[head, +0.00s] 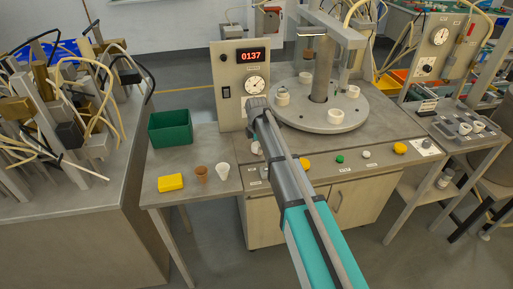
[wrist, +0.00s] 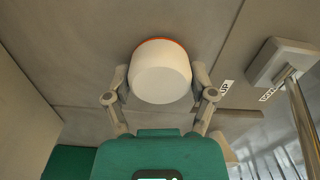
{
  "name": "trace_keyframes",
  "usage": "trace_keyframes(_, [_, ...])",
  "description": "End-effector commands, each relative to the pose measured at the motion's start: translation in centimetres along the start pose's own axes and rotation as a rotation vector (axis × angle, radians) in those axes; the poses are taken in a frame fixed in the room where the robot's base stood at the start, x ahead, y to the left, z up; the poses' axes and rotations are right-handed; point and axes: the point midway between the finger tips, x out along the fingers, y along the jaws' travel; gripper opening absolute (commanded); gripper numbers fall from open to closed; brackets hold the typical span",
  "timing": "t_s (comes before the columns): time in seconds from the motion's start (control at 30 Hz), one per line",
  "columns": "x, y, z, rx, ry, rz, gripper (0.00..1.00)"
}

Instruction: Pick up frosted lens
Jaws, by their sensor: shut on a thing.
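A white, rounded lens (wrist: 161,76) with a thin orange rim at its far edge sits between the two fingers of my gripper (wrist: 160,92) in the wrist view. The fingers touch it on its left and right sides, and my gripper is shut on it. The lens hides what is directly behind it, over a grey-brown surface. In the head view my arm reaches to the bench between the control panel and the round turntable. My gripper's fingers are mostly hidden behind the arm there, and I cannot make out the lens clearly.
A green bin (head: 170,128), a yellow block (head: 170,183), a brown cup (head: 201,173) and a white cup (head: 223,172) stand on the left side table. The turntable (head: 318,121) carries several white holders. A control panel (head: 239,96) reads 0137. A metal handle (wrist: 301,115) is at right.

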Motion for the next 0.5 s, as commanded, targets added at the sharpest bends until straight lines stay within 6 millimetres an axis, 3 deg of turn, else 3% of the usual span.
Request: trace_keyframes(0.5, [-0.66,-0.01,0.03,0.0,0.0,0.0,0.53])
